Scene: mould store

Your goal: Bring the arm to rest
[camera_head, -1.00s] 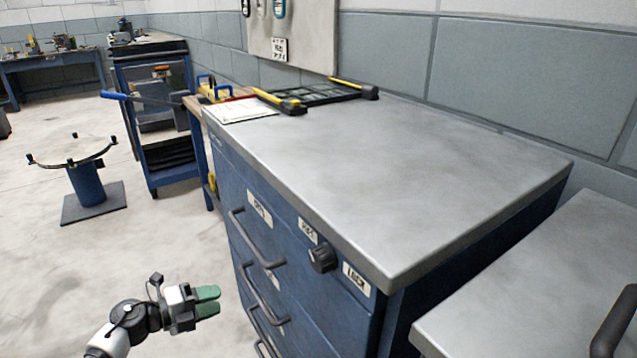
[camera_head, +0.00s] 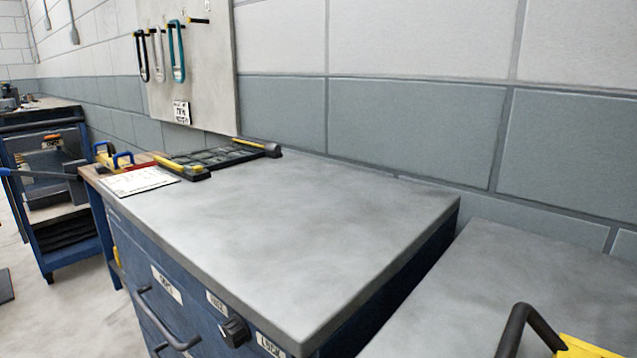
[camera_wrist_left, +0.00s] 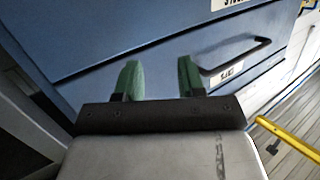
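My left gripper (camera_wrist_left: 160,78) shows in the left wrist view with its two green fingers apart and nothing between them. It is in front of the blue drawer cabinet (camera_wrist_left: 100,35), near a dark drawer handle (camera_wrist_left: 235,57); I cannot tell whether it touches the front. The left gripper is out of the head view. My right gripper is in neither view. In the head view the cabinet's grey top (camera_head: 290,220) is mostly bare, and its black knob (camera_head: 235,331) sits on the front between labels.
A black tray with yellow ends (camera_head: 215,158) and a white sheet (camera_head: 138,181) lie at the cabinet top's far left. A second grey top (camera_head: 480,290) stands at right, with a dark handle (camera_head: 520,325) and a yellow item (camera_head: 590,348). Clamps (camera_head: 178,52) hang on the wall board.

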